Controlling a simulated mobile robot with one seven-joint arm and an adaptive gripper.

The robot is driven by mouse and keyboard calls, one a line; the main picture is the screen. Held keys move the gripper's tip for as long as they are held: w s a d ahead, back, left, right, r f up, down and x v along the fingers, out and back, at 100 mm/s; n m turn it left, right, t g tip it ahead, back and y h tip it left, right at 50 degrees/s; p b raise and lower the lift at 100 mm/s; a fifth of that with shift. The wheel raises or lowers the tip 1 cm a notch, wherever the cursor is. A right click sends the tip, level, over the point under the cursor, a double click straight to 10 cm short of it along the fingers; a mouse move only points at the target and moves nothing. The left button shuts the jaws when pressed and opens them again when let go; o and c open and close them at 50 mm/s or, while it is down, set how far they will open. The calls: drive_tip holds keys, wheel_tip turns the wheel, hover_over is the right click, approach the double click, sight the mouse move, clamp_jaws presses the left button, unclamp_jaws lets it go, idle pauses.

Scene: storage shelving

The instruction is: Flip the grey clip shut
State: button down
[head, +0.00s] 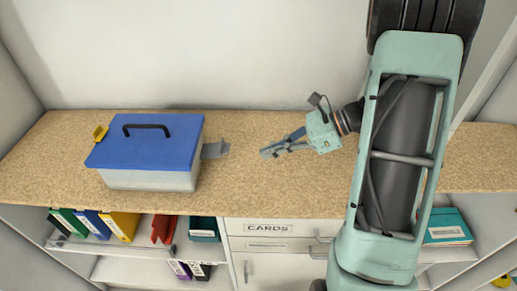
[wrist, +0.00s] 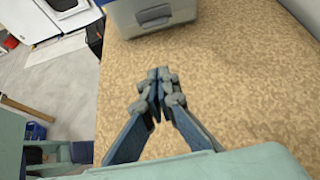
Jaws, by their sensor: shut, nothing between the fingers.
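The box (head: 150,179) has a light grey body, and its blue lid (head: 150,145) lies down on it. The grey clip (head: 215,149) sticks outward from the box's right side, swung away from the wall. It also shows at the top of the wrist view (wrist: 155,14), against the box wall (wrist: 205,8). A yellow clip (head: 100,132) juts out at the box's left side. My gripper (head: 265,153) is to the right of the grey clip, pointing at it, with a clear gap between. In the wrist view its fingertips (wrist: 158,72) are together and empty.
The speckled counter (head: 270,190) is bare between the box and my gripper. A black handle (head: 147,127) stands on the lid. A wall rises behind the counter. Shelves with binders (head: 120,225) and a drawer marked CARDS (head: 268,228) are below.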

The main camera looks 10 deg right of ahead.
sight(242, 171)
drive_tip(key=x, duration=0.9)
wheel_tip(242, 171, up, 3)
drive_tip(key=shift+w+a+p, duration=0.1)
drive_tip(key=shift+p, duration=0.6)
drive_tip(key=shift+a+r, duration=0.1)
drive_tip(key=shift+r, duration=0.45)
